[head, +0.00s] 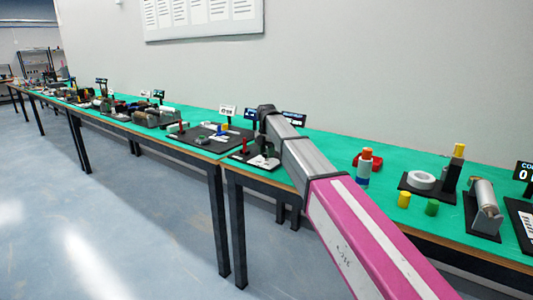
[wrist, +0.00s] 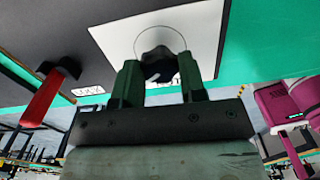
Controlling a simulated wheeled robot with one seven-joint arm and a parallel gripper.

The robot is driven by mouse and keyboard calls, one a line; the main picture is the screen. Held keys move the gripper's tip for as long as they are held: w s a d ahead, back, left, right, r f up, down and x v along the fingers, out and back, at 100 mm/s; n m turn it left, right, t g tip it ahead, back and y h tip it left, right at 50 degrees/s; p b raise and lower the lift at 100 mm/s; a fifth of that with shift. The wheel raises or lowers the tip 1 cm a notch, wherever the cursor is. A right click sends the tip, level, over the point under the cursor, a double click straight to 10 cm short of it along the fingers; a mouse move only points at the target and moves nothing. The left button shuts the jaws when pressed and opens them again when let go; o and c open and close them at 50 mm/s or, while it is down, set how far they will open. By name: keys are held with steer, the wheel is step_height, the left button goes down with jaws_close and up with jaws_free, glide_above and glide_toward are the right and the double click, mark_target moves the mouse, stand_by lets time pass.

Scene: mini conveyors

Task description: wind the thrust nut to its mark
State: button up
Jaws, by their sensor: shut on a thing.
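The thrust nut (wrist: 158,60) shows in the wrist view as a dark, rounded piece in front of a white card (wrist: 115,40). A thin circle is drawn on the card around it. My gripper (wrist: 160,75) has its two green fingers on either side of the nut and is shut on it. The fingers and the gripper body hide part of the nut and of the card's print. I cannot make out the mark. In the head view my gripper (head: 264,150) is small and low over the card (head: 262,162), and the nut cannot be told apart there.
A red handle (wrist: 42,98) on a dark mount stands left of my gripper in the wrist view. In the head view a dark board with small parts (head: 205,142) lies to the left. A red and blue cylinder (head: 364,167) stands to the right on the green bench top.

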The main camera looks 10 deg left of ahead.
mark_target(266, 153)
steer(key=n, duration=0.4)
steer(key=shift+n, duration=0.7)
steer(key=o, duration=0.9)
steer(key=shift+o, duration=0.2)
step_height(266, 153, up, 11)
steer(key=shift+f, duration=0.1)
